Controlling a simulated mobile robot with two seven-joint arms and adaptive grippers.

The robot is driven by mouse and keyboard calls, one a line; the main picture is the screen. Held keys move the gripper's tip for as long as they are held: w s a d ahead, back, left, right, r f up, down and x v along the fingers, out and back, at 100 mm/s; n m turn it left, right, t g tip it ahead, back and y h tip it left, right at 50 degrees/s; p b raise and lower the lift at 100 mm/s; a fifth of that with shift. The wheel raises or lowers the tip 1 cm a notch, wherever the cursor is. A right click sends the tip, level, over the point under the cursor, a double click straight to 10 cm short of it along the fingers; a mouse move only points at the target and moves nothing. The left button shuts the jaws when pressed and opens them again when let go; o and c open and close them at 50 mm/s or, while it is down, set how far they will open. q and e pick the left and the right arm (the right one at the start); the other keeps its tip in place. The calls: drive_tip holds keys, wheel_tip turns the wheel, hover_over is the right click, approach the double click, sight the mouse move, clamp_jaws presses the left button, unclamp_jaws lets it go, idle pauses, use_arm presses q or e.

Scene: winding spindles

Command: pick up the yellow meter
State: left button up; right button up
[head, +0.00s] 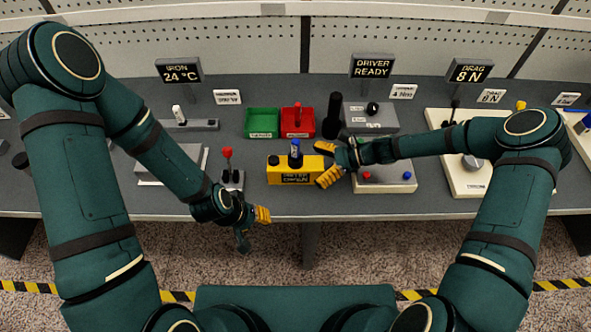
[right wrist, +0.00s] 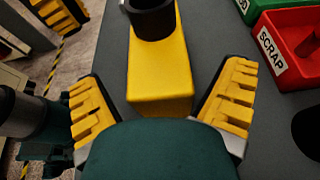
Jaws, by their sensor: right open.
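The yellow meter (head: 283,172) is a box with a dark label on its front, standing near the front of the grey bench; a dark post with a blue top and a small black knob are on top. My right gripper (head: 326,162) is open at the meter's right end in the head view. In the right wrist view its fingers (right wrist: 162,110) are spread either side of the near end of the meter (right wrist: 160,75), with gaps visible. My left gripper (head: 254,226) hangs near the bench's front edge, left of the meter, open and empty.
Green (head: 262,122) and red (head: 297,121) bins stand behind the meter, beside a black cylinder (head: 332,114). A red-knobbed lever (head: 228,170) stands left of it. A panel with red and blue buttons (head: 388,180) lies close right, under my right gripper.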

drive_tip(key=c, duration=1.4)
drive_tip(key=shift+r, duration=0.1)
wheel_tip(320, 180, up, 10)
drive_tip(key=shift+f, duration=0.2)
drive_tip(key=shift+f+b, duration=2.65)
drive_tip(key=shift+f, duration=1.6)
drive_tip(key=shift+f+b, duration=0.35)
drive_tip(key=shift+f, duration=0.25)
